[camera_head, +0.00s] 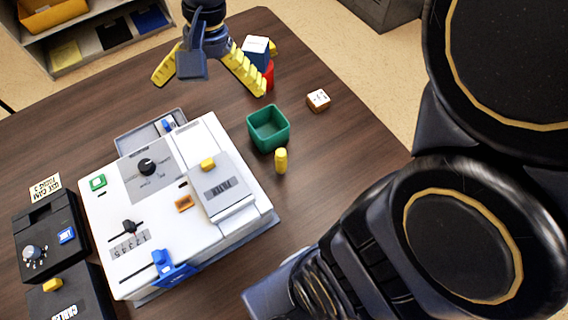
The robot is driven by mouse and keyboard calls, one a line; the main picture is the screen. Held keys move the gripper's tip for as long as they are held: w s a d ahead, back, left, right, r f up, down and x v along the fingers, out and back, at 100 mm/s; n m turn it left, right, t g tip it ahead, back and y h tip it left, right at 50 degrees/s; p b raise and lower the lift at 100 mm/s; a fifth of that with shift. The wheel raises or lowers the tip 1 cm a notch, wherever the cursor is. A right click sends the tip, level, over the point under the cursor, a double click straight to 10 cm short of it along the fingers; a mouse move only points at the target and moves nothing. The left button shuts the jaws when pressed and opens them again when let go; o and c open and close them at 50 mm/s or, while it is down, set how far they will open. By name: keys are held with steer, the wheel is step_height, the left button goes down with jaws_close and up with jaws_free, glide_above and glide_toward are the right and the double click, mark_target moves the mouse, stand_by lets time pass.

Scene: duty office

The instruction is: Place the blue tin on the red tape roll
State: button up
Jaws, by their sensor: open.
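The blue tin (256,53), a small blue box with a white top, is near the far edge of the table. It appears to sit on the red tape roll (268,74), which shows only in part below it. My gripper (209,85) is open, with its yellow fingers spread wide and nothing between them. Its right finger passes in front of the lower part of the tin and hides part of the roll. I cannot tell whether that finger touches either one.
A yellow object (272,47) shows partly behind the tin. A green open bin (268,128), a yellow peg (281,160) and a white-topped block (318,100) stand nearer. A white control box (120,210) and black boxes (50,238) fill the left.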

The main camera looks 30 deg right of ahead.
steer(key=s+d+f+n+g+h, duration=0.1)
steer(key=s+n, duration=0.6)
steer(key=s, duration=0.9)
step_height(320, 180, down, 2)
steer(key=shift+s+d+f+h, duration=0.1)
steer(key=shift+s+d+h, duration=0.05)
steer(key=shift+h, duration=0.45)
